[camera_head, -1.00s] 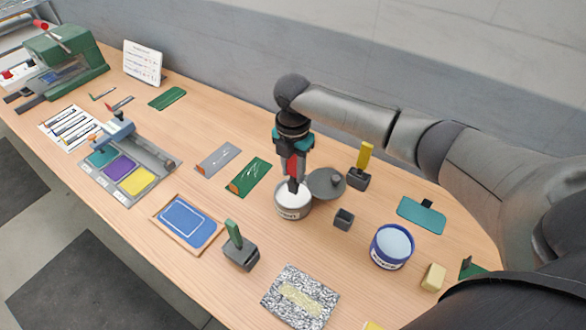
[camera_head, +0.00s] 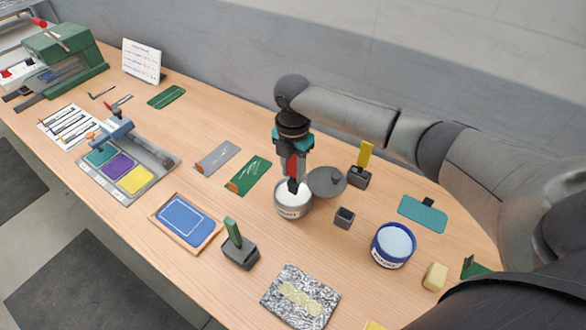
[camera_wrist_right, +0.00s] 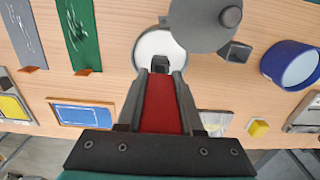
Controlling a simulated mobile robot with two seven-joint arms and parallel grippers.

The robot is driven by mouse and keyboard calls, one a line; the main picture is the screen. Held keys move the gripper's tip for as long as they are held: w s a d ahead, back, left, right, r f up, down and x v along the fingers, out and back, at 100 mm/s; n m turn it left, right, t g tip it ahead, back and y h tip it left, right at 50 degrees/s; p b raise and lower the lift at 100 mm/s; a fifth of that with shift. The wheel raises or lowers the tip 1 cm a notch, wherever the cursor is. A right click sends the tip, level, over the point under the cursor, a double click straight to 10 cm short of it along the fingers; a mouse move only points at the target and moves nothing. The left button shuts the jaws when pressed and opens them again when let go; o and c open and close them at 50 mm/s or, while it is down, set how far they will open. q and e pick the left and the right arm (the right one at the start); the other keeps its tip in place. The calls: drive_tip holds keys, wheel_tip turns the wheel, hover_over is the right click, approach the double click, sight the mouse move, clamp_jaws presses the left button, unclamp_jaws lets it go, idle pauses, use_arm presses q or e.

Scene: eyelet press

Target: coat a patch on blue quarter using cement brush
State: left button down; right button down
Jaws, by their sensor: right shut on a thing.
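My right gripper (camera_head: 294,178) points down and is shut on the red-handled cement brush (camera_head: 291,163). The handle also shows between the fingers in the right wrist view (camera_wrist_right: 160,105). The brush's lower end is over or inside the mouth of the open cement tin (camera_head: 290,211), which has white contents; the bristles are hidden. The blue quarter (camera_head: 183,219), with a pale outline near its edge, lies flat on a wooden-edged board to the left of the tin. It also shows at left in the right wrist view (camera_wrist_right: 83,116). My left gripper is not in view.
A round grey lid (camera_head: 327,181) sits right beside the tin. Green and grey pieces lie behind; a blue tub (camera_head: 392,246) stands right. Bare wood lies between tin and board.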

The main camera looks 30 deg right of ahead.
sight(293, 175)
drive_tip(key=shift+f, duration=0.5)
drive_tip(key=shift+s+f, duration=0.1)
idle(2.0)
wheel_tip(293, 175, up, 7)
drive_tip(key=p, duration=0.8)
drive_tip(key=shift+a, duration=0.1)
idle(0.7)
